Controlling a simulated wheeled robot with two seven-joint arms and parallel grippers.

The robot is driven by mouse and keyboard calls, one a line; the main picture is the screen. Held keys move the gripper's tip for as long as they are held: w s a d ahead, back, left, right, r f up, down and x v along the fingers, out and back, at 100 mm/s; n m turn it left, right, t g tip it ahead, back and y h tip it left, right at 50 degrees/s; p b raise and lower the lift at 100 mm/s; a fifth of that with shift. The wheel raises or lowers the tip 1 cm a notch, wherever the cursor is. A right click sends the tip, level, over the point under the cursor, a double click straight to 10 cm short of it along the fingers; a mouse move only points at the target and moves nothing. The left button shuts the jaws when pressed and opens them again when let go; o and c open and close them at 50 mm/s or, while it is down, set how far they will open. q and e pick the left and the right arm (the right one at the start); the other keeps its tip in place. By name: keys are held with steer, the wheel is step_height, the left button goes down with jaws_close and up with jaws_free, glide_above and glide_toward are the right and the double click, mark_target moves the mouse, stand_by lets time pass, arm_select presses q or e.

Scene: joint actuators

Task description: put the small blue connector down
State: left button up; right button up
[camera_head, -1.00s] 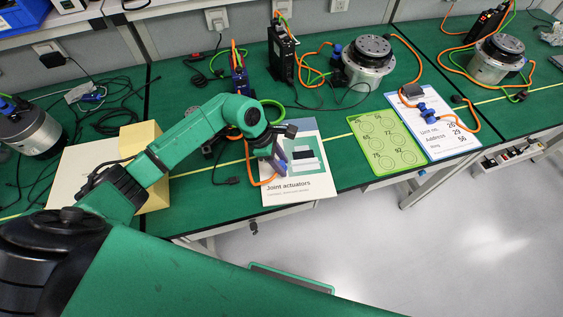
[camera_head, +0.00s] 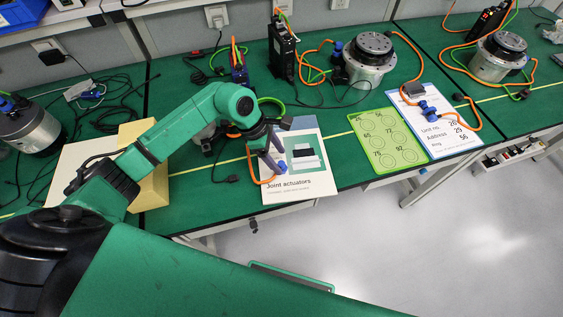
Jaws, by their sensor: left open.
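The small blue connector (camera_head: 281,167) is at the end of an orange cable, over the white "Joint actuators" sheet (camera_head: 305,186) on the green bench. My left gripper (camera_head: 275,162) is open just above the sheet, its fingers close around or beside the connector. I cannot tell whether the connector touches a finger. Part of the cable is hidden by the gripper and wrist. My right gripper is not in view.
Actuators (camera_head: 368,62) and black drive boxes (camera_head: 282,50) stand behind. A beige folder (camera_head: 150,185) lies left. The bench's front edge is near the sheet.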

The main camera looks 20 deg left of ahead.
arm_select(q)
steer(key=b+v, duration=0.1)
steer(key=v, duration=0.7)
steer(key=shift+a+r+b, duration=0.2)
steer(key=shift+r+b, duration=0.1)
steer(key=shift+r, duration=0.05)
steer(key=shift+s, duration=0.1)
